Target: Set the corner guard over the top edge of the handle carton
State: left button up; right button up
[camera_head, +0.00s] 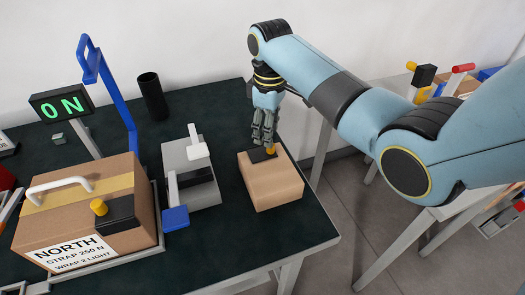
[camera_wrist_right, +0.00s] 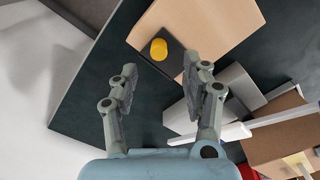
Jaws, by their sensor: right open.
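The handle carton (camera_head: 55,215), with a white handle and a NORTH label, stands at the left of the table. A black corner guard (camera_head: 122,213) with a yellow knob lies over its front right top edge. A second black corner guard (camera_head: 258,156) with a yellow knob sits on a small plain carton (camera_head: 278,188) at the table's right; it also shows in the right wrist view (camera_wrist_right: 178,66). My right gripper (camera_head: 264,138) is open and empty just above and beside this guard, its fingers pointing at it in the wrist view (camera_wrist_right: 167,72). My left gripper is not seen.
A grey fixture (camera_head: 190,158) with a white lever and blue pad stands between the two cartons. The table's right edge is close to the small carton.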

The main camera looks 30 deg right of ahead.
aim_at(262, 153)
jog(key=f, duration=0.4)
jog(key=shift+s+d+f, duration=0.2)
jog(key=shift+f, duration=0.2)
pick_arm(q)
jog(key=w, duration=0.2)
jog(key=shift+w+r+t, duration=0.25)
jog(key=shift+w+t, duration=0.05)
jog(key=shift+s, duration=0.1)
pick_arm(e)
jog(key=shift+c, duration=0.2)
jog(key=c, duration=0.5)
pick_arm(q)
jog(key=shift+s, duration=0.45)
pick_arm(e)
grip_shut()
